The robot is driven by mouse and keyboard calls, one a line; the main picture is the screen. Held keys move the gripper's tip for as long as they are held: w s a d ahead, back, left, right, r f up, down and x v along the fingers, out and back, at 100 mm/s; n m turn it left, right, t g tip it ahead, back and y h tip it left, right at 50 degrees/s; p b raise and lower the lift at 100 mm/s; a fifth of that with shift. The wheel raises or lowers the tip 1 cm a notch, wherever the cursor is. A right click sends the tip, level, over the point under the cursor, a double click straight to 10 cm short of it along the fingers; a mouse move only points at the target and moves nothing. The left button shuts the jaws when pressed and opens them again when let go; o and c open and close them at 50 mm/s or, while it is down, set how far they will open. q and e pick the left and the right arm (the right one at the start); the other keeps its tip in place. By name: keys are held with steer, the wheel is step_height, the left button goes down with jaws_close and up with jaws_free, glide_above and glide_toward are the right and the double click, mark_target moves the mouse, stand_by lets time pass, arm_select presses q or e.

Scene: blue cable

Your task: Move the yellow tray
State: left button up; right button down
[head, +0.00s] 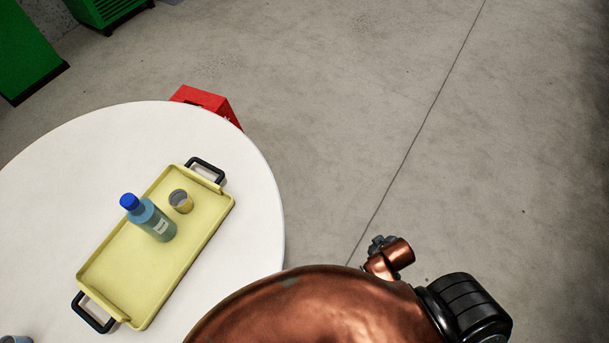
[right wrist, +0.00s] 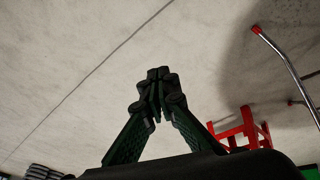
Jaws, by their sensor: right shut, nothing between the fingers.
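The yellow tray (head: 128,272) lies on the round white table (head: 75,165) at the left of the head view. It has a black handle at its far end (head: 207,168) and another at its near end (head: 92,314). My left gripper is not in view.
A red object (head: 207,101) stands on the floor behind the table edge. Green cabinets (head: 28,50) are at the top left. A small cup (head: 14,339) is cut off at the bottom left. A red frame (right wrist: 240,130) and a metal tube (right wrist: 285,60) show in the wrist view. The floor right of the table is clear.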

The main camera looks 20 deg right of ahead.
mark_target(220, 189)
steer(key=w+a+r+n+t, duration=0.1)
steer(key=w+r+n+t, duration=0.6)
steer(key=w, duration=0.4)
steer(key=w+a+r+n+t, duration=0.1)
steer(key=w+r+n+t, duration=0.3)
steer(key=w+r+n, duration=0.55)
steer(key=w+a+r+n+t+y, duration=0.1)
steer(key=w+a+r+n+y, duration=0.25)
steer(key=a+n, duration=0.35)
steer(key=w+a+r+n+t+y, duration=0.25)
steer(key=a+n+y, duration=0.25)
steer(key=a+n, duration=0.25)
steer(key=s+a+n+g+y, duration=0.1)
steer(key=a+n+g+y, duration=0.1)
steer(key=a+n, duration=0.1)
steer(key=s+a+f+n+g+y, duration=0.1)
steer(key=a+n+g+y, duration=0.1)
steer(key=a+n, duration=0.2)
steer(key=s+a+f+n+g+y+b, duration=0.1)
steer(key=s+a+n+g+y, duration=0.1)
steer(key=n, duration=0.4)
steer(key=shift+a+g+y, duration=0.25)
steer(key=shift+a+y, duration=0.2)
steer(key=shift+a, duration=0.75)
steer(key=shift+a+f+n, duration=0.15)
steer(key=shift+a+n, duration=0.15)
steer(key=shift+a, duration=0.05)
steer(key=shift+w+a+g, duration=0.1)
steer(key=shift+a+g, duration=0.2)
steer(key=x, duration=1.3)
